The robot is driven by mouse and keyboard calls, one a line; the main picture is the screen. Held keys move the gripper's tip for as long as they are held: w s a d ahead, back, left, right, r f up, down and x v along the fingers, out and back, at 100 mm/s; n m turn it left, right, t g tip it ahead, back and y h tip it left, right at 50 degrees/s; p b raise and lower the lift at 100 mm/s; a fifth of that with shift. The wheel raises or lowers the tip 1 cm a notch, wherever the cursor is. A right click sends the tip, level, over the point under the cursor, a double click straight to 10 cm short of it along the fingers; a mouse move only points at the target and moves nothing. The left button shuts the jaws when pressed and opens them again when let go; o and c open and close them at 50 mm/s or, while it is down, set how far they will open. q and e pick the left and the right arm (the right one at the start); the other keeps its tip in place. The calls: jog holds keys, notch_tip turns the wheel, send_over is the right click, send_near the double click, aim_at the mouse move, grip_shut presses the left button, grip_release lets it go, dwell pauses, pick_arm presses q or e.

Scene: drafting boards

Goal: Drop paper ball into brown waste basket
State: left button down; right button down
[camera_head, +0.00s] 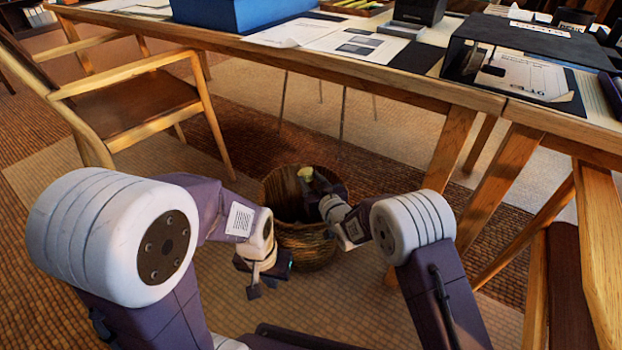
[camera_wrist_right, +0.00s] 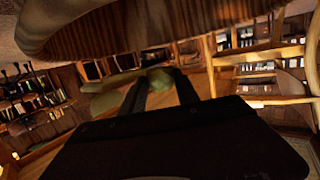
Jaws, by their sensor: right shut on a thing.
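The brown waste basket (camera_head: 308,248) is a woven round bin standing on the floor, open at the top. My right gripper (camera_head: 308,180) is at the basket's mouth, by its far rim, shut on a small pale yellowish paper ball (camera_head: 305,172). In the right wrist view the ball (camera_wrist_right: 159,77) sits between the two dark fingers (camera_wrist_right: 160,90), and a ribbed brown curved surface, apparently the basket (camera_wrist_right: 150,30), crosses the top. My left gripper (camera_head: 262,282) hangs low just left of the basket, apart from the ball; its jaw opening is unclear.
A long wooden table (camera_head: 330,65) with papers, a blue box (camera_head: 240,10) and a dark case (camera_head: 520,60) runs behind the basket. A wooden chair (camera_head: 125,105) stands at left, another (camera_head: 575,270) at right. Floor between the left chair and basket is clear.

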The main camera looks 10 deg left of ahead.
aim_at(311, 170)
jog(key=shift+f, duration=0.2)
jog(key=c, duration=0.8)
grip_release()
jog(key=shift+c, duration=0.2)
notch_tip(311, 170, up, 5)
jog(key=p, duration=0.4)
jog(key=shift+f, duration=0.2)
jog(key=s+d+r, duration=0.3)
jog(key=d+r, duration=0.3)
jog(key=d, duration=0.5)
jog(key=shift+s+r, duration=0.15)
jog(key=shift+r, duration=0.05)
